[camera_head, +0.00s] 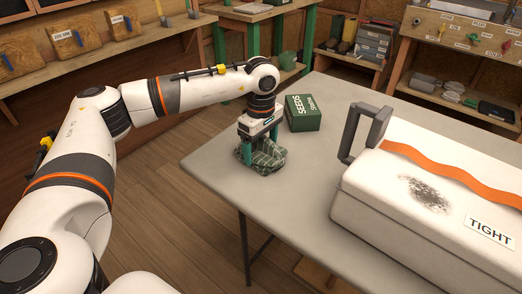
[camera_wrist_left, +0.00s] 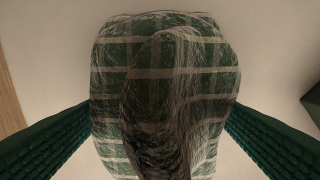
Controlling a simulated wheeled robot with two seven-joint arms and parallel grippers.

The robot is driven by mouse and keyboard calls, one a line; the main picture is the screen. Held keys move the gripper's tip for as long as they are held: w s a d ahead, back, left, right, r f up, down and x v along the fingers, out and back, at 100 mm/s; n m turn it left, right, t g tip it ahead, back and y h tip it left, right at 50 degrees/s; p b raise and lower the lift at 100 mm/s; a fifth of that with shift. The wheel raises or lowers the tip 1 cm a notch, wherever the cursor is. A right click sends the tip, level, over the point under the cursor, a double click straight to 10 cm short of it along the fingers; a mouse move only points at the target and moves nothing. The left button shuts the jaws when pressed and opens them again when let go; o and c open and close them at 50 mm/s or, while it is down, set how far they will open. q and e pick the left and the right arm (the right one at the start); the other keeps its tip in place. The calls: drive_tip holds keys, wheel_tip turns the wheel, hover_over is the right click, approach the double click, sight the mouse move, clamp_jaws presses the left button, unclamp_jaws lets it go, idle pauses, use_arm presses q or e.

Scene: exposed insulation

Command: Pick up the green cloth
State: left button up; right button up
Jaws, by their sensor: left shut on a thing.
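The green cloth (camera_head: 264,160) is a dark green checked bundle with pale stripes. It is at the left corner of the grey table (camera_head: 300,180). My left gripper (camera_head: 260,146) points down onto it, with its green fingers on either side of the cloth, and is shut on it. In the left wrist view the cloth (camera_wrist_left: 165,90) fills the middle, bunched between the two ridged green fingers (camera_wrist_left: 160,135). I cannot tell whether the cloth still touches the table. My right gripper is not in view.
A green SEEDS box (camera_head: 303,113) stands just behind the cloth. A large white case (camera_head: 430,200) with a grey handle, an orange wavy band and a TIGHT label takes up the table's right side. Shelves and benches line the walls. Bare table lies between cloth and case.

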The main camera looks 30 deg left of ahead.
use_arm(q)
drive_tip(key=shift+r, duration=0.25)
wheel_tip(320, 180, up, 10)
drive_tip(key=shift+f+p, duration=0.2)
drive_tip(key=shift+p, duration=0.5)
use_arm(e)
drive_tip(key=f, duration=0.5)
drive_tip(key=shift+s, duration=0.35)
